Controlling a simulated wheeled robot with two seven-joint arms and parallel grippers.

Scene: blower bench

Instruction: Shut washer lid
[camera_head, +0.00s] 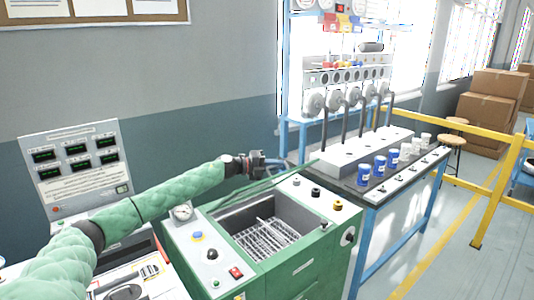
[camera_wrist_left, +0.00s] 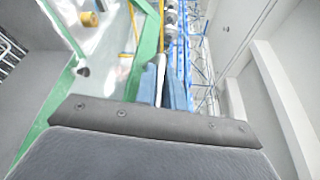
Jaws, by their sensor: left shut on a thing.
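The washer (camera_head: 310,255) is a green cabinet with an open grey basin holding a wire rack (camera_head: 268,238). Its lid is up; only a thin green edge (camera_head: 292,174) shows behind the basin, and I cannot make out the rest of it. My left gripper (camera_head: 278,164) is over the back of the washer, at this edge. In the left wrist view my left gripper (camera_wrist_left: 163,88) is shut on a thin pale bar (camera_wrist_left: 160,80), which looks like part of the lid. A green rim (camera_wrist_left: 52,105) and part of the rack show at left there. My right gripper is out of view.
A display panel (camera_head: 77,163) stands at left, and a gauge (camera_head: 183,211) sits by the basin. At right is a blue-legged bench (camera_head: 372,240) with blue cups (camera_head: 364,175) and white cups. A yellow rail (camera_head: 497,185) stands beyond it.

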